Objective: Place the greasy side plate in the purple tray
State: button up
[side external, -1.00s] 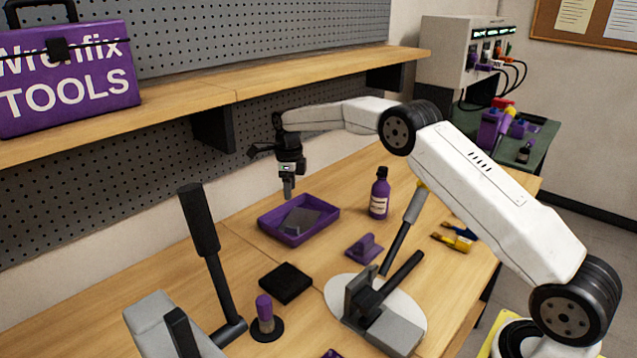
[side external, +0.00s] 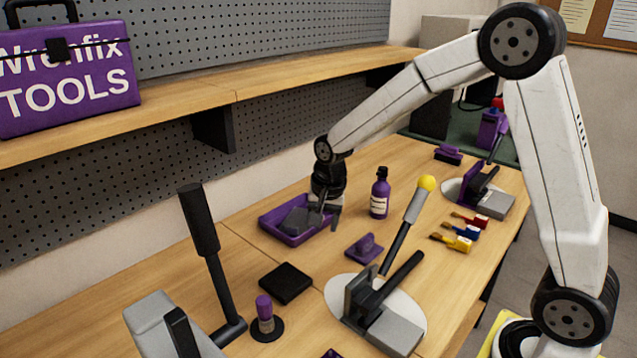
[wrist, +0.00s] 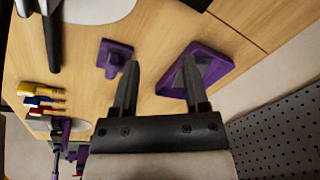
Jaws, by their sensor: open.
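The purple tray (side external: 275,232) stands on the bench near the back wall. A flat dark grey plate (side external: 298,220) lies inside it, partly hidden behind my gripper; I take it for the greasy side plate. Grease cannot be made out. My gripper (side external: 331,216) is low at the tray's right end. In the wrist view my gripper (wrist: 160,65) has its two fingers well apart with nothing between them. The tray (wrist: 220,76) shows there behind and beside the right finger.
A purple bottle (side external: 380,195) stands close right of my gripper. A purple handled block (side external: 364,247) and a black square pad (side external: 286,283) lie in front of the tray. A lever with a yellow knob (side external: 426,184) rises to the right. A shelf (side external: 230,95) overhangs the back.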

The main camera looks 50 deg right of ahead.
jog(key=s+f+n, duration=0.1)
jog(key=s+n, duration=0.2)
jog(key=s, duration=0.2)
jog(key=s+a+n, duration=0.1)
jog(key=s+n, duration=0.3)
jog(key=s, duration=0.2)
jog(key=s+a+f+n, duration=0.1)
jog(key=s+n, duration=0.2)
jog(key=s, duration=0.2)
jog(key=shift+s+a+f+n+t, duration=0.15)
jog(key=shift+a+f+n+t, duration=0.1)
jog(key=shift+f+n+t, duration=0.15)
